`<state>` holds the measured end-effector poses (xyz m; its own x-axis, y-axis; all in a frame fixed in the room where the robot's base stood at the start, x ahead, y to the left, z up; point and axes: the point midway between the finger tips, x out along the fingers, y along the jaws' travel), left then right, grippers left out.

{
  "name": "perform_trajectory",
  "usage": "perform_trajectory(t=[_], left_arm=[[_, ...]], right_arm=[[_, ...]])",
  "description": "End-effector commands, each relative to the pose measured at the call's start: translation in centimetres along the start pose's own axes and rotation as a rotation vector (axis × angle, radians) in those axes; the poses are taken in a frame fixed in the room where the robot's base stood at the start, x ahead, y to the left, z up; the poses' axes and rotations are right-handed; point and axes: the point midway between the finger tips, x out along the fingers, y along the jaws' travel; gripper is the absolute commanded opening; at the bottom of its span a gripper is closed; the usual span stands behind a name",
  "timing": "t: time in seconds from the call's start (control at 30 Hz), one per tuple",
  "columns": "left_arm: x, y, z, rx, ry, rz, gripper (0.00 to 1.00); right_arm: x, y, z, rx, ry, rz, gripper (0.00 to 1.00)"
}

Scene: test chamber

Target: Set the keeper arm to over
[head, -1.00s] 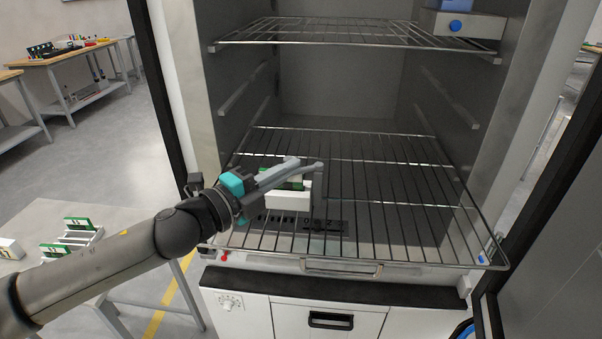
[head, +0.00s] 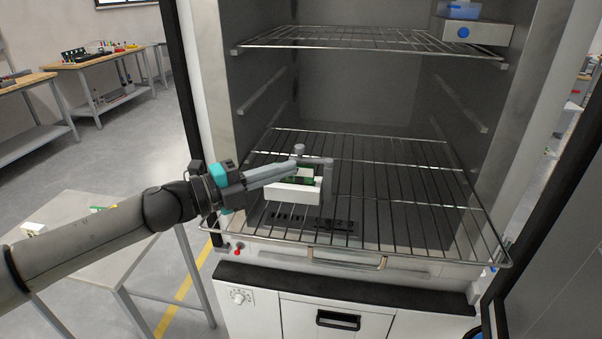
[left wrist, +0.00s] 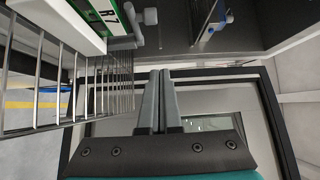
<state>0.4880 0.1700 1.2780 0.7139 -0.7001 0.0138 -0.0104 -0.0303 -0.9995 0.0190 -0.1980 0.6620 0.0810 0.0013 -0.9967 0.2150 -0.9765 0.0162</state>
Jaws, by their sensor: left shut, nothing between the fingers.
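A white holder (head: 292,191) with a green-edged board (head: 299,180) in it stands on the lower wire rack. The board and holder also show at the top left of the left wrist view (left wrist: 104,14). A grey bar with a round knob, which looks like the keeper arm (head: 318,160), is at the holder's right end; it also shows in the left wrist view (left wrist: 124,42). My left gripper (head: 294,165) is shut and empty, its fingers level across the holder's top beside the bar. Whether they touch it I cannot tell. My right gripper is out of view.
The lower wire rack (head: 400,215) is bare to the right of the holder. Chamber walls stand on both sides; an open door (head: 550,220) is at the right. A table (head: 95,262) stands at the left.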

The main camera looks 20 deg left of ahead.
Motion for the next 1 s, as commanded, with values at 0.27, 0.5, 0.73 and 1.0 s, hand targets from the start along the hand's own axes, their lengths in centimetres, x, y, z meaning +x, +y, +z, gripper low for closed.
perform_trajectory(t=[0.27, 0.5, 0.73, 1.0], left_arm=[[-4.2, 0.3, 2.7, -0.001, -0.004, 0.003, 0.00], [-5.3, 0.0, 3.4, -0.001, -0.002, 0.001, 0.00], [-5.3, -0.1, 3.4, -0.001, -0.001, 0.000, 0.00], [-5.3, -0.1, 3.4, -0.001, -0.001, 0.000, 0.00]], right_arm=[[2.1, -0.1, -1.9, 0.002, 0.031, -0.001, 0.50], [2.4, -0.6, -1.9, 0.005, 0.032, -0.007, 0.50], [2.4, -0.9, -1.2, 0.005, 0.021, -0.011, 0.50], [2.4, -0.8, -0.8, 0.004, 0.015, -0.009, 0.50]])
